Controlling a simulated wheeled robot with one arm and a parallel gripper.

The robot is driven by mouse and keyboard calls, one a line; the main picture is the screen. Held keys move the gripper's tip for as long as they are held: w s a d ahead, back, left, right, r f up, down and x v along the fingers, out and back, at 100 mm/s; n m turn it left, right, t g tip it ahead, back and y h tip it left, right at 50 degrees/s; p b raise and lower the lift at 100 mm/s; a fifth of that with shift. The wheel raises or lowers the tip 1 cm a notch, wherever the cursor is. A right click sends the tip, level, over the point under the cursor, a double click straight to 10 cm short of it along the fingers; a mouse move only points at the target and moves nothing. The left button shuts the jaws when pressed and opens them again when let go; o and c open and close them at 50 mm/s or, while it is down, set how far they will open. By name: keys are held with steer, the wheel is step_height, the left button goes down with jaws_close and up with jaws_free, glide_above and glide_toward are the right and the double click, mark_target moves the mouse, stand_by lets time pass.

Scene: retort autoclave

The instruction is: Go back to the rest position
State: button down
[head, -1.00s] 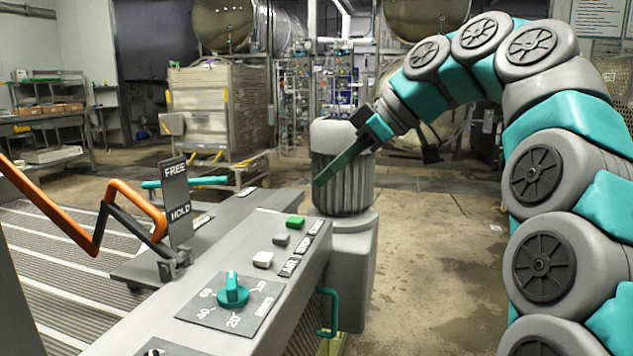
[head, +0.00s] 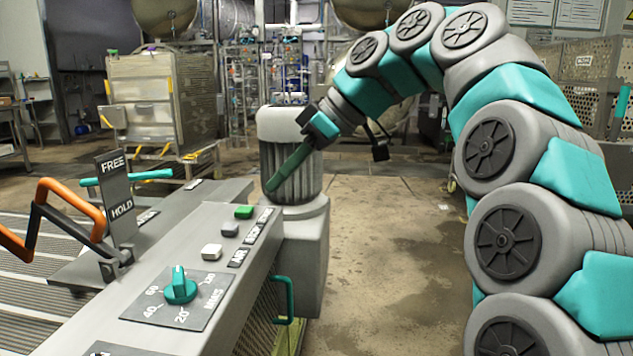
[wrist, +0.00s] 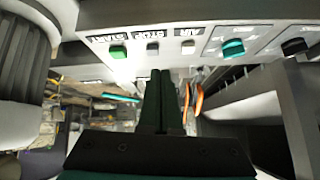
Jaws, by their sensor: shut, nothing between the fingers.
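My gripper (head: 288,168) is shut and empty. In the head view its thin green fingers point down and left in front of the grey ribbed motor (head: 302,188). They are to the right of and above the grey control panel (head: 215,262). In the wrist view the closed fingers (wrist: 163,100) point toward the panel's row of buttons, with the green button (wrist: 118,52) and grey button (wrist: 152,49) beyond them. I cannot tell the exact gap to the motor or panel.
A teal dial (head: 180,287) and green button (head: 243,212) sit on the panel. A FREE/HOLD plate (head: 116,198) and an orange lever (head: 70,196) stand at left. A wheeled crate stack (head: 150,100) is behind. The floor (head: 385,240) at centre right is clear.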

steer(key=s+d+f+m+h, duration=0.2)
steer(key=s+d+f+m, duration=0.3)
steer(key=s+f, duration=0.5)
steer(key=s+d+f+m+g+h, duration=0.1)
steer(key=s+d+f+m+h, duration=0.2)
steer(key=s+d+f, duration=0.7)
steer(key=s+d+f+m+g+h, duration=0.1)
steer(key=s+d+f+m+h, duration=0.2)
steer(key=s+d+f+m, duration=0.4)
steer(key=s+d+f, duration=0.1)
steer(key=s+f, duration=0.2)
steer(key=f, duration=0.4)
steer(key=shift+s+f, duration=0.4)
